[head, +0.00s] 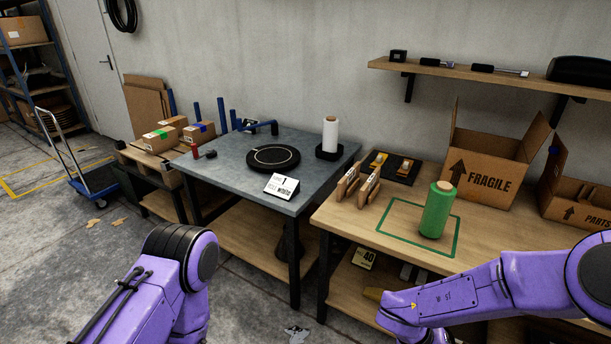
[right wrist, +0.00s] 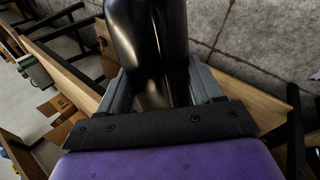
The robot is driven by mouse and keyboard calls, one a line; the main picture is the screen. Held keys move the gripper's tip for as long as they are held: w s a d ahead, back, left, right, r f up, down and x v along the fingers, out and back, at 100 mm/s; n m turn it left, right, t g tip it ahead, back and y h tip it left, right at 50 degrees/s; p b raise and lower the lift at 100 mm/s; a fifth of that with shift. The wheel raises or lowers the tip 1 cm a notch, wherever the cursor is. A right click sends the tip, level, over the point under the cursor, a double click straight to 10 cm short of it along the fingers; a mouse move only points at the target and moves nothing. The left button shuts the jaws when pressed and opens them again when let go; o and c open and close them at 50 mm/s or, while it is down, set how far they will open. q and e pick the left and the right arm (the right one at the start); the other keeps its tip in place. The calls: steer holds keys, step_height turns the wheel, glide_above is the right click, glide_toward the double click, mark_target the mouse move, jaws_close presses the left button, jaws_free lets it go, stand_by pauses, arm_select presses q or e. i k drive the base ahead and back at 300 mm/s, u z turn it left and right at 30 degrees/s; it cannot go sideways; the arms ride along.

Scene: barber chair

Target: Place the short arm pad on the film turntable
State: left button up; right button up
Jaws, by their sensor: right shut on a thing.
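The film turntable (head: 273,156) is a flat black disc with a pale ring on the grey-topped table. Its top is bare. In the right wrist view my right gripper (right wrist: 161,85) is shut on a glossy black padded piece, which I take for the short arm pad (right wrist: 145,35). The pad extends beyond the grey fingers, and its far end is cut off by the frame. In the head view my right forearm comes in at the lower right, with its gripper and the pad below the frame. My left arm shows at the lower left; its gripper is out of view.
The grey table (head: 228,172) also holds a sign card (head: 282,186) in front of the turntable and a white roll (head: 330,134) behind right. The wooden bench (head: 335,212) carries a green film roll (head: 438,209), wooden holders and open cartons.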

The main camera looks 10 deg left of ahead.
mark_target(274, 155)
steer(key=z, duration=1.1)
steer(key=k, duration=0.15)
steer(key=u, duration=2.65)
steer(key=i, duration=1.45)
steer(key=z, duration=0.6)
